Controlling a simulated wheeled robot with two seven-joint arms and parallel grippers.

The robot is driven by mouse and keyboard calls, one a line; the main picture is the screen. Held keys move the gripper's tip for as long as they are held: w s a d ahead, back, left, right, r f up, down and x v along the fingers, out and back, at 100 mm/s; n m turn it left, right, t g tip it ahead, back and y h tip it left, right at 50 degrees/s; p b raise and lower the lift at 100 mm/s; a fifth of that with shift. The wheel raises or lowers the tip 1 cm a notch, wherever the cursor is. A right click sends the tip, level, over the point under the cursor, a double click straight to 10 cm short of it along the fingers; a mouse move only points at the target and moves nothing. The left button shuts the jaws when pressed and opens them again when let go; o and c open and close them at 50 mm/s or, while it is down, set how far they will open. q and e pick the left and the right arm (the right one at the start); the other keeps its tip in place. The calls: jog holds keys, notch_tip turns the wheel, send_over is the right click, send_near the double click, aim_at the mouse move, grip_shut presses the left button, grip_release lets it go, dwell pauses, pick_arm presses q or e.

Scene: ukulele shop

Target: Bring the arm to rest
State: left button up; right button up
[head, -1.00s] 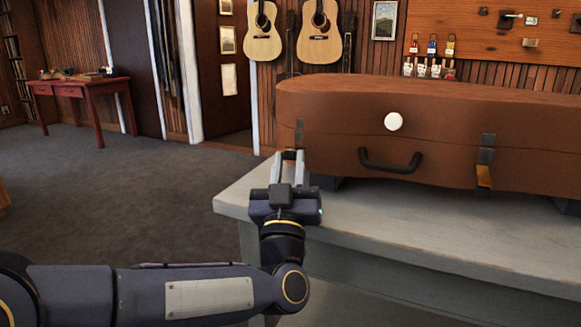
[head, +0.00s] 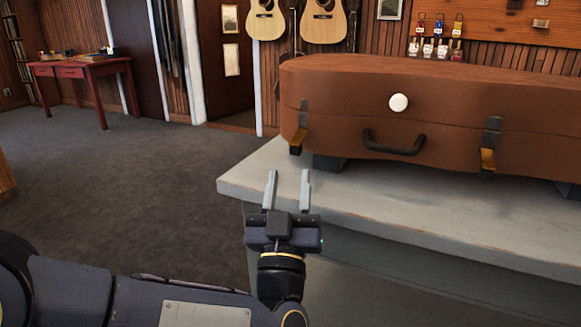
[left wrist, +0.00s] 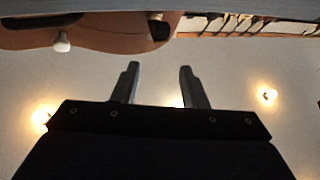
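My left gripper (head: 287,190) is in the head view in front of the grey workbench's left corner. Its two fingers stand apart with nothing between them. They also show apart and empty in the left wrist view (left wrist: 160,85). The brown instrument case (head: 440,105) lies closed on the bench, beyond the gripper and apart from it. The case's left latch (head: 299,132) and right latch (head: 489,148) both show, with a black handle (head: 395,146) between them and a white round disc (head: 398,102) above. My right gripper is not in view.
The grey bench top (head: 400,200) has clear room along its front edge. A red table (head: 85,72) with small items stands far left. Guitars (head: 322,20) hang on the back wall. The carpeted floor (head: 130,180) to the left is free.

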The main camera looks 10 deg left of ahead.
pick_arm(q)
jog(key=shift+s, duration=0.1)
jog(key=s+a+f+m+g+h, duration=0.3)
jog(key=s+a+f+g+h, duration=0.25)
jog(key=a+f+g, duration=0.65)
jog(key=s+a+f+n+g+y, duration=0.1)
jog(key=s+f+g, duration=0.2)
jog(key=s+f, duration=0.4)
jog(key=s+a+f+n+g, duration=0.2)
jog(key=s+f+g, duration=0.25)
jog(key=s, duration=0.45)
notch_tip(320, 180, up, 38)
jog(key=p, duration=3.8)
jog(key=shift+s+d+p, duration=0.25)
jog(key=shift+s+p, duration=0.1)
jog(key=shift+s, duration=0.1)
jog(key=shift+f, duration=0.15)
